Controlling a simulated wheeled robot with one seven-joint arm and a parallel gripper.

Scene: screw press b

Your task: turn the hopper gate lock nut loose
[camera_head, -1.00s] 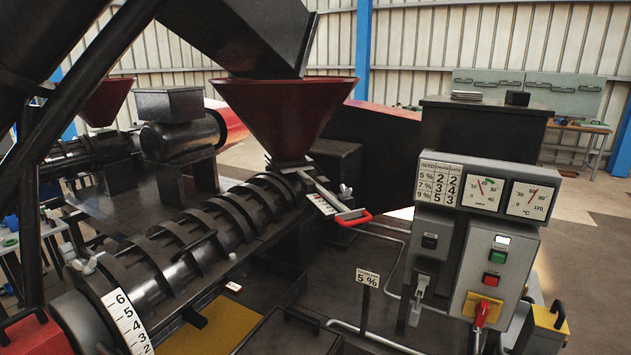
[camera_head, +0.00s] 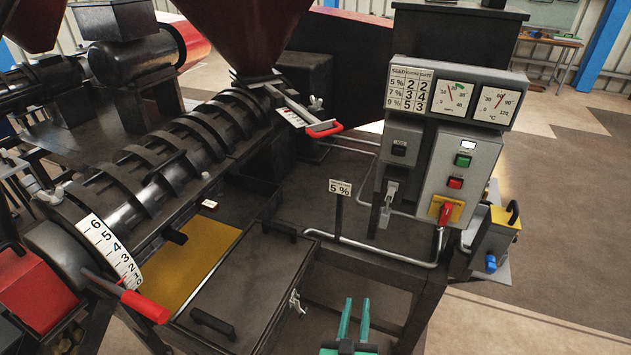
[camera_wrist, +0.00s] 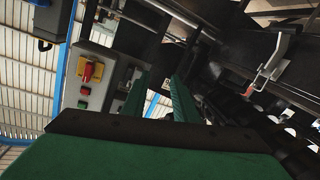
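The hopper gate lock nut looks like the small light grey wing nut (camera_head: 316,102), seen in the head view beside the gate slide under the red hopper (camera_head: 245,35). The gate slide (camera_head: 291,117) carries a scale and ends in a red handle (camera_head: 325,129). My gripper (camera_head: 354,308) has teal fingers and is at the bottom of the head view, in front of the press and well away from the nut. Its fingers are apart with nothing between them; they also show in the wrist view (camera_wrist: 158,92). I cannot pick out the nut in the wrist view.
A control box (camera_head: 455,182) with buttons and a red switch (camera_head: 446,213) stands on the right. A closed dark lid (camera_head: 235,290) with handles is left of my gripper. A red-handled lever (camera_head: 145,306) juts out lower left.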

